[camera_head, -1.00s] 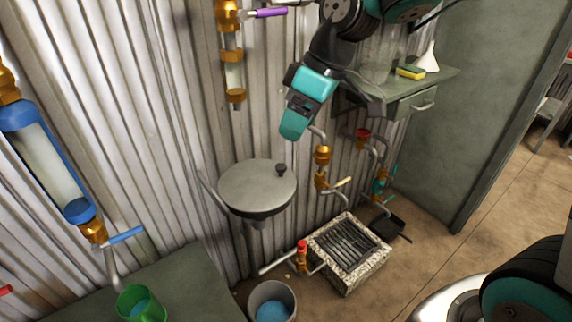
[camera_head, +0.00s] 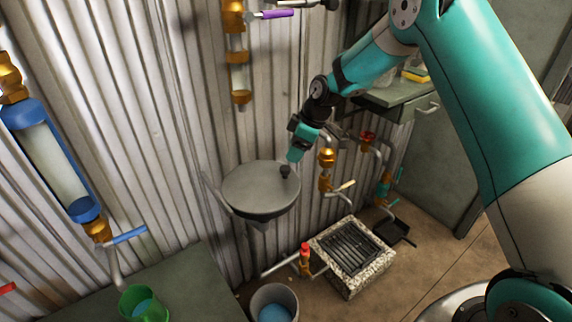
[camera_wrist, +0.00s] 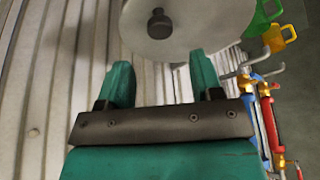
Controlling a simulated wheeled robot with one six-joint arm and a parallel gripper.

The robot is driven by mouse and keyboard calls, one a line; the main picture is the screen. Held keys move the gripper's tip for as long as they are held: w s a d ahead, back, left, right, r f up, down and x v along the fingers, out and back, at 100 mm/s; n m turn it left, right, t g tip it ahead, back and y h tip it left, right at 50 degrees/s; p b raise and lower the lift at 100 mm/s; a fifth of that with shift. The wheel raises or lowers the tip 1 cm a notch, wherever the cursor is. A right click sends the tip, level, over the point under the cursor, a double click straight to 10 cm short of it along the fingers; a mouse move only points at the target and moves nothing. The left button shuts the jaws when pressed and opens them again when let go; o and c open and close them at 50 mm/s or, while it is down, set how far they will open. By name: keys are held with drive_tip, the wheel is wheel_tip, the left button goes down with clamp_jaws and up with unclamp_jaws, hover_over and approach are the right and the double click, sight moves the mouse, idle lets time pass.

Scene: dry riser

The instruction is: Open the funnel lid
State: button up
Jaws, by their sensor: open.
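The funnel lid (camera_head: 258,187) is a round grey disc lying flat over the funnel against the corrugated wall. A small dark knob (camera_head: 285,171) stands near its right edge. My gripper (camera_head: 293,156) is just above the knob in the head view. In the wrist view my gripper (camera_wrist: 160,75) has its two teal fingers spread apart with nothing between them. The lid (camera_wrist: 190,30) and its knob (camera_wrist: 159,24) show beyond the fingertips there. The lower part of the funnel (camera_head: 259,218) is mostly hidden under the lid.
Brass valves with pipes (camera_head: 327,170) stand right of the funnel. A grey bucket (camera_head: 273,303) and a grated stone box (camera_head: 350,252) are on the floor below. A blue-framed cylinder (camera_head: 55,160) hangs at left. A green cup (camera_head: 143,303) stands on the bench at lower left.

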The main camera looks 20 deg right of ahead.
sight(285, 168)
drive_tip(key=x, duration=0.7)
drive_tip(key=shift+f+p, duration=0.1)
drive_tip(key=shift+p, duration=0.25)
